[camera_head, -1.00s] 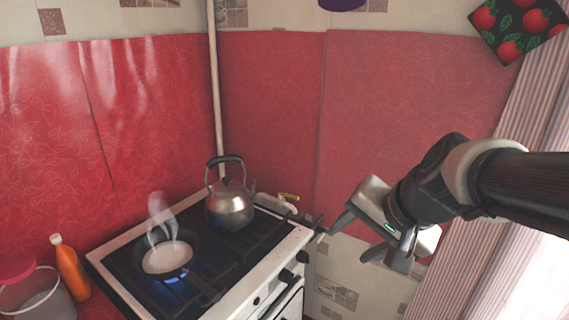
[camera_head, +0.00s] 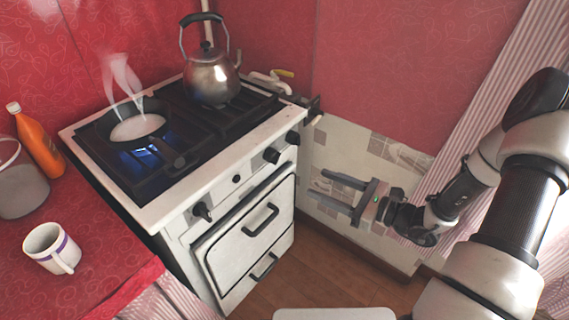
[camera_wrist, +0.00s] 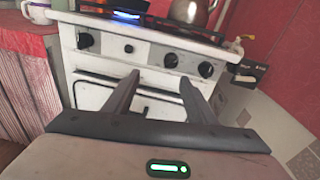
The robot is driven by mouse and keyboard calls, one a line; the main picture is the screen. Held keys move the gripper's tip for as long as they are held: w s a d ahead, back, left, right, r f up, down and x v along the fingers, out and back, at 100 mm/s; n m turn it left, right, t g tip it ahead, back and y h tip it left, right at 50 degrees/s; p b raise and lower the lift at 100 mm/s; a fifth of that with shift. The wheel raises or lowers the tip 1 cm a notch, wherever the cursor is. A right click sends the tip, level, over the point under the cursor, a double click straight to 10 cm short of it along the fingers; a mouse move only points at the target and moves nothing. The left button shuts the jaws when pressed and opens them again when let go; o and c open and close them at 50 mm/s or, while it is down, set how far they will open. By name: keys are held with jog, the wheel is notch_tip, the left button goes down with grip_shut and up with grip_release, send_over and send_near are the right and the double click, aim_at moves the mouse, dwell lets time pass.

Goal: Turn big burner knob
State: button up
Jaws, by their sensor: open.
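A white stove (camera_head: 215,191) has several black knobs along its front panel. In the head view they are a left knob (camera_head: 202,212), a small knob (camera_head: 237,178), a right-middle knob (camera_head: 272,155) and a far-right knob (camera_head: 293,137). In the wrist view the same row shows as the left knob (camera_wrist: 84,40), small knob (camera_wrist: 128,48), right-middle knob (camera_wrist: 171,60) and far-right knob (camera_wrist: 205,69). I cannot tell which is the big burner's. My gripper (camera_head: 319,183) is open and empty, right of the stove front, below knob height, touching nothing. Its fingers (camera_wrist: 159,78) point toward the front.
A steaming pan (camera_head: 138,128) sits over a blue flame. A kettle (camera_head: 213,78) stands at the back. The oven door handle (camera_head: 262,219) juts out below the panel. A mug (camera_head: 52,248) and orange bottle (camera_head: 38,145) stand on the red counter. Floor before the stove is clear.

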notch_tip(320, 180, down, 2)
jog(key=w+d+m+t, duration=0.1)
jog(key=m+t, duration=0.1)
jog(key=b, duration=0.3)
send_near(279, 158)
jog(key=x, duration=1)
jog(key=shift+a+f, duration=0.1)
jog(key=shift+f, duration=0.25)
jog(key=c, duration=1)
jog(key=shift+c, duration=0.2)
